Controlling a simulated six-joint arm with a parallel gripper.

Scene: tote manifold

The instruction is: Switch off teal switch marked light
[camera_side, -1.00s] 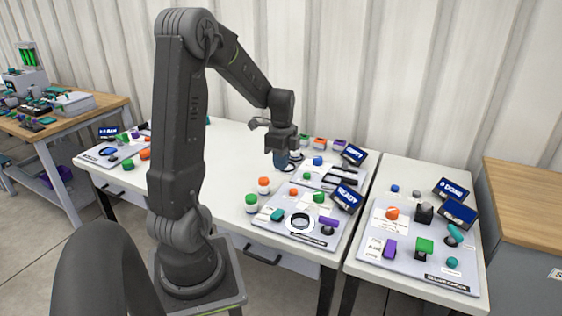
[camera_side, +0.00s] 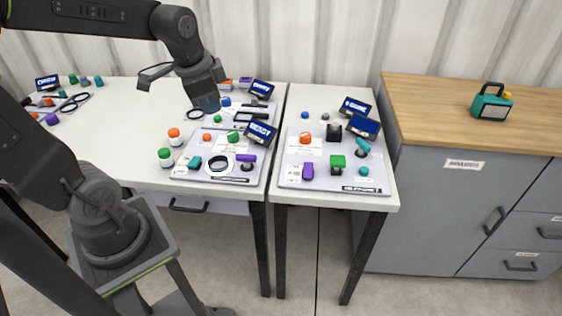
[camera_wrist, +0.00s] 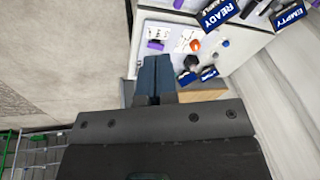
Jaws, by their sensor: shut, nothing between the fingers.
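Several teal controls are in the side view, and I cannot read a "light" marking on any. A teal lever switch (camera_side: 363,147) and a round teal knob (camera_side: 364,171) are on the right panel (camera_side: 325,183). A teal block-shaped control (camera_side: 194,162) is on the front-left panel (camera_side: 250,172). My gripper (camera_side: 208,103) is shut and empty, with blue fingertips, above the left table near the back panel, well left of the right panel. Its closed fingers also show in the wrist view (camera_wrist: 154,78); no teal control is clear there.
READY (camera_side: 261,133) and EMPTY (camera_side: 261,90) displays stand up behind controls. A narrow gap separates the tables. A teal lantern (camera_side: 492,105) sits on the wooden-topped cabinet (camera_side: 450,90).

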